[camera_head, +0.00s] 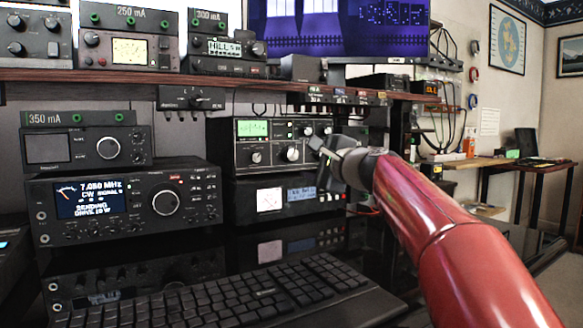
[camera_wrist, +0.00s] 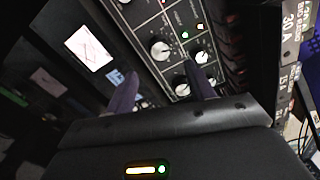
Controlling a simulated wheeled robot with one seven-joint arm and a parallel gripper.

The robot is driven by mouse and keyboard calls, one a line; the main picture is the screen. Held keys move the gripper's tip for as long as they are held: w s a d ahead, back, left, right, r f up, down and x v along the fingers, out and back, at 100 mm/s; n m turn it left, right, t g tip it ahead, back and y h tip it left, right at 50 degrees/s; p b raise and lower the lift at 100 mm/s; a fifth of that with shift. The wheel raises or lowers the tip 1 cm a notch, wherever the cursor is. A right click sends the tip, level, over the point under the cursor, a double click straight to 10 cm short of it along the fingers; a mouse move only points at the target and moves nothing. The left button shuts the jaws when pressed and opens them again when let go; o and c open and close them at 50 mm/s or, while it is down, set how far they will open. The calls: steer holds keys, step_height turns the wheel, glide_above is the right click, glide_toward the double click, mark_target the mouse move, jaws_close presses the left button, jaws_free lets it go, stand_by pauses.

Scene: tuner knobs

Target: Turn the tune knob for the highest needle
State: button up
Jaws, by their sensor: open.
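The tuner (camera_head: 274,139) is a grey-faced box with a lit green meter (camera_head: 252,128) at its upper left; the needle is too small to read. Several round knobs are on its face, including a large silver-faced knob (camera_head: 291,153) in the lower middle. In the wrist view, a large knob (camera_wrist: 160,50) shows just beyond and between the fingertips. I cannot read which knob is labelled tune. My gripper (camera_head: 326,162) is at the tuner's right end. In the wrist view my gripper (camera_wrist: 162,72) is open, its two fingers apart and nothing seen held.
A black unit with a white meter (camera_head: 269,199) sits under the tuner. A large transceiver (camera_head: 130,205) stands at left. A keyboard (camera_head: 235,295) lies in front. The wooden shelf (camera_head: 200,79) overhangs the tuner, with more equipment on it.

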mark_target(293, 155)
steer(key=p+x, duration=0.2)
steer(key=x, duration=0.5)
steer(key=shift+w+a, duration=0.25)
steer(key=shift+w, duration=0.05)
steer(key=c, duration=1)
steer(key=m+p, duration=0.2)
steer(key=shift+d+r+p, duration=0.1)
steer(key=shift+r+p, duration=0.15)
steer(key=shift+p, duration=0.1)
steer(key=shift+f+m, duration=0.25)
steer(key=shift+m, duration=0.75)
